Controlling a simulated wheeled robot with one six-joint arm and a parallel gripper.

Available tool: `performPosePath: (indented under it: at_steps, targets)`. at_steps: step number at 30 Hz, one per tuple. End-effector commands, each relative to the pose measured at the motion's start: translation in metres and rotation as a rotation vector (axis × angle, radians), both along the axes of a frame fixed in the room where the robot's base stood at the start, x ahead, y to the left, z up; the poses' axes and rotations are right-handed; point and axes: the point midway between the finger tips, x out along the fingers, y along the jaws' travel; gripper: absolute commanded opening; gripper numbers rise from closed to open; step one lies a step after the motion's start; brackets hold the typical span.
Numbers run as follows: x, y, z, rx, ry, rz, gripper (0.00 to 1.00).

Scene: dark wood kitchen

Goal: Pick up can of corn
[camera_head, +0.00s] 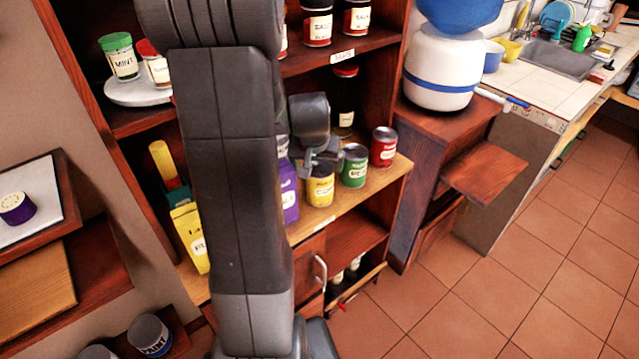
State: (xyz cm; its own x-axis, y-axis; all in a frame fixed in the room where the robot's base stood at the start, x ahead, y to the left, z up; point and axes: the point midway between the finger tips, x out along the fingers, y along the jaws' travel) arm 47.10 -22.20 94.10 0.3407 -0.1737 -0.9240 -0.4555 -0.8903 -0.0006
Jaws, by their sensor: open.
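A yellow can (320,189), which looks like the corn can though its label is too small to read, stands upright on the light wood shelf. A green can (354,166) and a red can (383,147) stand to its right on the same shelf. My gripper (323,163) is open, just above and behind the top of the yellow can in the picture. It covers part of the can's upper edge. I cannot tell whether it touches the can. My arm hides the middle of the shelf.
A purple box (289,192) stands close left of the yellow can. A tall dark jar (345,98) stands behind the cans. The shelf above holds labelled jars (317,24). A yellow box (190,238) stands left of my arm. Open tiled floor (480,300) lies at right.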

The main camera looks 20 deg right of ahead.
Motion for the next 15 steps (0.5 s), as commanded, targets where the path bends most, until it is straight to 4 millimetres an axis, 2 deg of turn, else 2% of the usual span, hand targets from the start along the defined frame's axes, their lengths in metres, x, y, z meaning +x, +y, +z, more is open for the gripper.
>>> performPosePath:
  at_steps: [7, 15]
  targets:
    - [0.004, -0.004, -0.012, 0.000, 0.002, 0.000, 0.92]
    - [0.015, -0.014, -0.041, 0.000, 0.002, 0.001, 0.92]
